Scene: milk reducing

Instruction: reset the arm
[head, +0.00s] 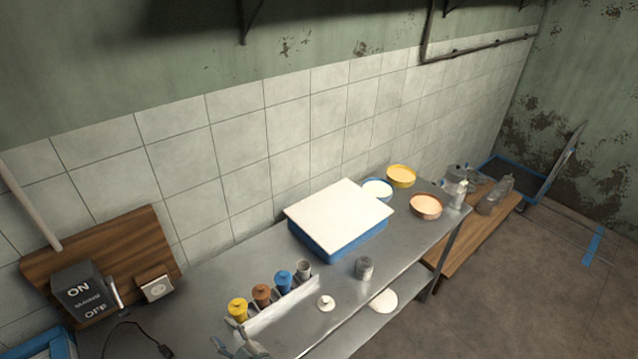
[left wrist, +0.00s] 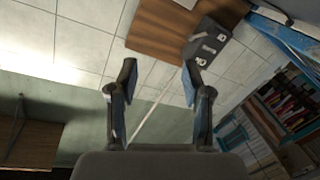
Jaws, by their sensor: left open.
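My left gripper (head: 237,346) shows at the bottom edge of the head view, just in front of the near end of a rack of small bottles. In the left wrist view the left gripper (left wrist: 161,80) has its two fingers spread apart with nothing between them. Beyond the fingers are the tiled wall and a wooden board (left wrist: 157,28) with a dark switch box (left wrist: 208,42). Most of my left arm is outside the head view. My right gripper is in neither view.
A metal table (head: 250,245) carries a white-topped blue box (head: 338,212), a rack (head: 283,303) with colored bottles, a grey jar (head: 364,268), a small white lid (head: 326,303), and white, yellow and orange-brown round dishes (head: 426,206). The ON/OFF switch box (head: 85,292) stands at the left.

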